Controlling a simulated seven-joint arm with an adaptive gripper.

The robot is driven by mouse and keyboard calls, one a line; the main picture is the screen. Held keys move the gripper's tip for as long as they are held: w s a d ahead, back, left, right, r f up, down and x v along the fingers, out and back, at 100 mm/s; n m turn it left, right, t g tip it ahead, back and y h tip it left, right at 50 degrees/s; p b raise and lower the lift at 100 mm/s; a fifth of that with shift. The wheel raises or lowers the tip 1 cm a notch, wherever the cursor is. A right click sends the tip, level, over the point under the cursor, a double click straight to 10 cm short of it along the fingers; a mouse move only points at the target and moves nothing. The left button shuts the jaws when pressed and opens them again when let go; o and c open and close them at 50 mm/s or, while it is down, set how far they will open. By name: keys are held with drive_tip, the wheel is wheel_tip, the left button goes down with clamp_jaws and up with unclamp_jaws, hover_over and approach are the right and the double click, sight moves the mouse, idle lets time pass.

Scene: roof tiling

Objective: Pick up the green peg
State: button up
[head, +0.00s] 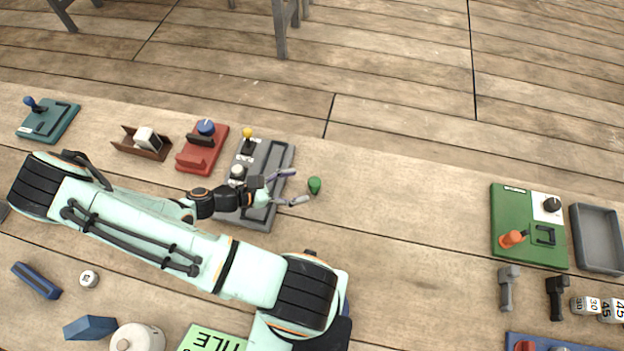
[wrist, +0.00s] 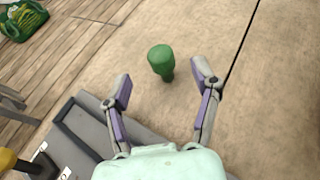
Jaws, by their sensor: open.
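The green peg (head: 314,185) stands on the wooden surface just right of the grey tray board in the head view. In the wrist view the peg (wrist: 162,60) has a wide rounded top and a narrower lower part. My gripper (head: 297,187) is open, its two fingers pointing right toward the peg, one on the upper side and one on the lower. In the wrist view the gripper (wrist: 163,82) has the peg ahead of and roughly between its fingertips. I see no contact between the fingers and the peg.
A grey board (head: 268,160) with a yellow-knobbed lever (head: 247,134) lies under my gripper. A red board (head: 203,148) stands to its left. A green board (head: 528,228) and grey tray (head: 598,239) lie far right. The wood right of the peg is clear.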

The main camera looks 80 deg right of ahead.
sight(310, 183)
drive_tip(key=x, duration=0.5)
drive_tip(key=c, duration=0.9)
